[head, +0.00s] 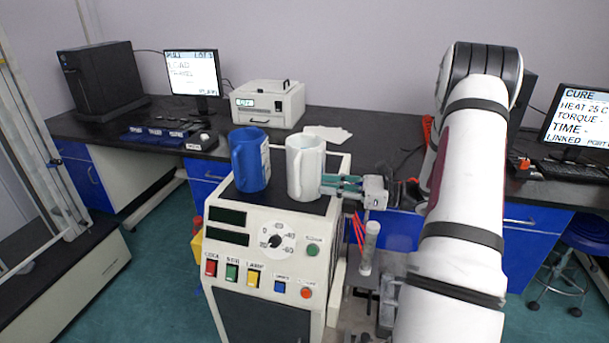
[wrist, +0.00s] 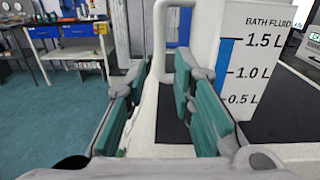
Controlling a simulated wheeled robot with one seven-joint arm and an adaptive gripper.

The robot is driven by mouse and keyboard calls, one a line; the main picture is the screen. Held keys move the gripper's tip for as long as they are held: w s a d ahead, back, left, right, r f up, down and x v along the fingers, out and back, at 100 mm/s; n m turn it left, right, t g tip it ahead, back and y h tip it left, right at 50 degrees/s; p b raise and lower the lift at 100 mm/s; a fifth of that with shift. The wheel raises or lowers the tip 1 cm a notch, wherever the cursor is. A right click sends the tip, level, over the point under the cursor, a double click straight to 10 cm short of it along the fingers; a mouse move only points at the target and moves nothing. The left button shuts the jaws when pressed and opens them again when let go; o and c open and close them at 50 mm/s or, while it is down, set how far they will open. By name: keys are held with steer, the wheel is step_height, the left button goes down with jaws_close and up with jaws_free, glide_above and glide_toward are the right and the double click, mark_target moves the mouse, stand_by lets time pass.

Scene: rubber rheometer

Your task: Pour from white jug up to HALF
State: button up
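The white jug (head: 309,168) stands upright on the black top of the rheometer cabinet. In the wrist view its white body (wrist: 238,60) has a "BATH FLUID" scale with 0.5, 1.0 and 1.5 L marks, and a blue strip reaches about 1.5 L. Its loop handle (wrist: 160,45) is ahead of the fingertips. The blue jug (head: 248,162) stands upright just left of the white one, with a pale label on its right side. My gripper (head: 326,185) is at the white jug's right side. In the wrist view its green-padded fingers (wrist: 160,85) are apart and empty; contact cannot be told.
The cabinet front (head: 262,250) has a dial, displays and coloured switches. A clear cylinder (head: 369,247) stands low at its right. Behind are a bench with a white instrument (head: 268,103), a monitor (head: 193,74) and a black tower. Another monitor (head: 580,117) is at the right.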

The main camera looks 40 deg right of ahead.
mark_target(297, 191)
steer(key=x, duration=0.3)
steer(key=shift+w+a, duration=0.25)
steer(key=shift+r+p+x, duration=0.15)
steer(key=shift+p+x, duration=0.1)
steer(key=shift+x, duration=1.05)
steer(key=shift+r+p+x, duration=0.2)
steer(key=shift+p+x, duration=0.05)
steer(key=shift+x, duration=1.05)
jaws_close()
steer(key=shift+d+r, duration=0.1)
